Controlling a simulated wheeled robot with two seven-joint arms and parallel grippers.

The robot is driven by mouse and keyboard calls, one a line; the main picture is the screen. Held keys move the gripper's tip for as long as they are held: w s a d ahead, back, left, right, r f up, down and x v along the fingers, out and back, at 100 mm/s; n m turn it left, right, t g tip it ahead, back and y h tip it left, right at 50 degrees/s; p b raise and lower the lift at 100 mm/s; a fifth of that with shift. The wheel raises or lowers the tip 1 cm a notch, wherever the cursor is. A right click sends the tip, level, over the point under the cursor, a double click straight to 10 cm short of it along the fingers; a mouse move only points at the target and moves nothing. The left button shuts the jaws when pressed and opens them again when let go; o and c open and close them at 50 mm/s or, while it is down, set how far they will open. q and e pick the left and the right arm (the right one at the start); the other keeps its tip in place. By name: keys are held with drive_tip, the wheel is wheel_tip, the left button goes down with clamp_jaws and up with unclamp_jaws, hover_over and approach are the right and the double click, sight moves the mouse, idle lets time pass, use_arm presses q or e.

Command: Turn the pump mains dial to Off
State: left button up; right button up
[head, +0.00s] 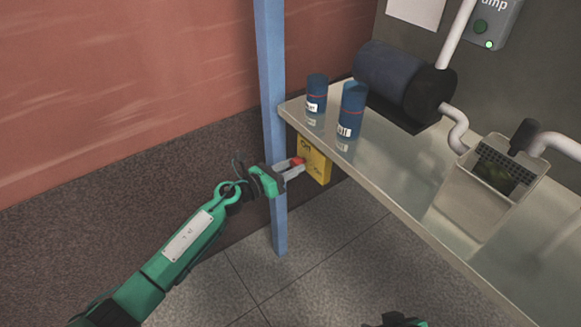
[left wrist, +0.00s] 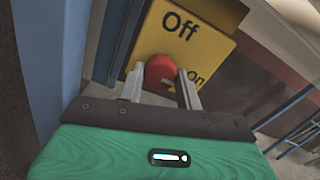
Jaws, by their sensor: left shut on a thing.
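A yellow switch box (head: 318,168) hangs under the near left corner of the bench, beside a blue post. It carries a red dial (head: 297,161). In the left wrist view the box (left wrist: 205,45) reads "Off" above the dial and "On" to its lower right. My left gripper (head: 294,170) reaches the box from the left. Its two fingers lie on either side of the red dial (left wrist: 160,70) and are shut on it. The fingers and the view angle hide which word the dial points to. My right gripper's jaws do not show.
The blue post (head: 271,100) stands close beside my left gripper. On the bench (head: 400,190) are two blue canisters (head: 351,110) (head: 316,92), a dark pump cylinder (head: 400,80) and a grey tank (head: 490,180) with pipes. The tiled floor in front is clear.

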use_arm(q)
drive_tip(key=shift+r+n+p, duration=0.1)
drive_tip(key=shift+n+p, duration=0.4)
drive_tip(key=shift+n, duration=0.5)
drive_tip(key=n+p, duration=0.5)
drive_tip(key=n, duration=0.2)
drive_tip(key=shift+r, duration=0.1)
drive_tip(key=n+p, duration=0.4)
drive_tip(key=n, duration=0.3)
drive_tip(key=shift+n, duration=0.4)
drive_tip(key=shift+n+p, duration=0.35)
drive_tip(key=shift+n, duration=0.25)
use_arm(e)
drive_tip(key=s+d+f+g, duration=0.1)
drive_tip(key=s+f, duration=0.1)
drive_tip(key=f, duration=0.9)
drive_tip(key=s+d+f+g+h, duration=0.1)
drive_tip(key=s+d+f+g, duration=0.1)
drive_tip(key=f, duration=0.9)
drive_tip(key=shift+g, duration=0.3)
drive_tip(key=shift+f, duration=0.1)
use_arm(q)
drive_tip(key=o, duration=1)
